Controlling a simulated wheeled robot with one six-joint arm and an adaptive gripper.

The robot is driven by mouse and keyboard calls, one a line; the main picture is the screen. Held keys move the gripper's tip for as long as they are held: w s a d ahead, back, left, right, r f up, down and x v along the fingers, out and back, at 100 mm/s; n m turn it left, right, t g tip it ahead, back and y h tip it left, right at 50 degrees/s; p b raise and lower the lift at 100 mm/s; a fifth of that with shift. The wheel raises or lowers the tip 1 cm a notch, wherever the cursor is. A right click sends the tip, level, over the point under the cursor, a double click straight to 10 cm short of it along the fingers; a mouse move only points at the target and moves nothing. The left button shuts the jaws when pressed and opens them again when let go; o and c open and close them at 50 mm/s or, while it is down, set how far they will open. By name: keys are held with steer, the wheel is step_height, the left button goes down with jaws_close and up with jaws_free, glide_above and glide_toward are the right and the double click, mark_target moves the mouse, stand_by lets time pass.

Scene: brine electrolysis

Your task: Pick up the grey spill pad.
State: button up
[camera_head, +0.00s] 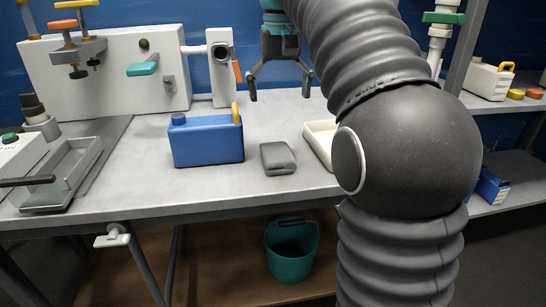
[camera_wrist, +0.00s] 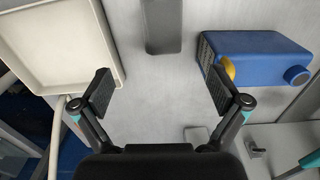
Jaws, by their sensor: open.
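The grey spill pad (camera_head: 277,158) lies flat on the bench between the blue jerrycan and the white tray. In the wrist view part of a grey block, which looks like the pad (camera_wrist: 163,27), shows at the top centre, cut off by the frame edge. My gripper (camera_head: 281,98) hangs over the bench, behind and above the pad in the head view. In the wrist view my gripper (camera_wrist: 164,93) has its two fingers wide apart with only bare bench between them. It is apart from the pad and holds nothing.
The blue jerrycan (camera_head: 207,141) with a yellow handle stands left of the pad. The white tray (camera_head: 318,146), partly hidden by my arm, is on the right. A metal tray (camera_head: 63,173) lies at the left. A white panel with valves (camera_head: 113,98) stands at the back. A green bucket (camera_head: 291,250) is below.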

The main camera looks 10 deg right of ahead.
steer(key=b, duration=0.3)
glide_above(277, 152)
steer(key=f, duration=0.8)
steer(key=shift+w+d+f, duration=0.15)
steer(key=shift+w+d, duration=0.1)
steer(key=shift+s+a+f+b, duration=0.1)
steer(key=shift+f+b, duration=0.2)
steer(key=shift+f, duration=1.05)
steer(key=shift+s+a+f+b, duration=0.1)
steer(key=shift+f+b, duration=0.15)
steer(key=shift+f, duration=1.1)
steer(key=c, duration=1.2)
